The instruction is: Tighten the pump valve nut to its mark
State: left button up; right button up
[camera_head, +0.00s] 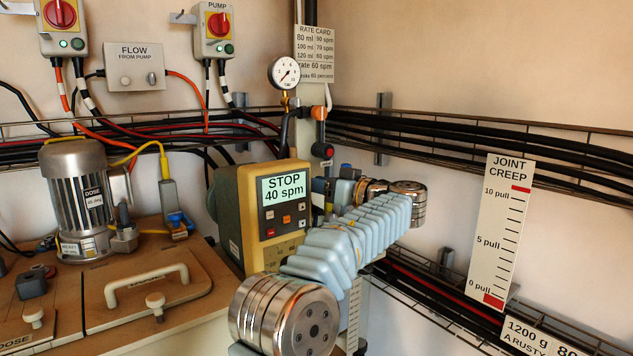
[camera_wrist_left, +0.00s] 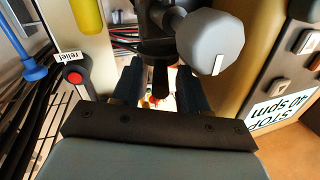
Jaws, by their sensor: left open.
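The yellow-tan pump (camera_head: 228,215) stands in the middle of the head view, its screen (camera_head: 283,190) reading STOP 40 spm. In the left wrist view a grey faceted nut (camera_wrist_left: 212,45) with a white line on its side sits on a dark fitting, beside the pump body. My left gripper (camera_wrist_left: 160,72) is open, its two dark fingers below and to the left of the nut. A dark stem (camera_wrist_left: 160,80) shows between the fingers; contact cannot be told. In the head view my left arm hides the nut and the fingertips. My right gripper is not in view.
A red relief button (camera_wrist_left: 75,77) is close left of the fingers. A pressure gauge (camera_head: 284,72) rises behind the pump. A dosing motor (camera_head: 83,200) and a handled lid (camera_head: 147,285) are at left. Cable trays run along both walls. A joint creep scale (camera_head: 501,230) hangs at right.

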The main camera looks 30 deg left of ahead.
pick_arm(q)
jog(key=shift+a, duration=0.25)
grip_shut()
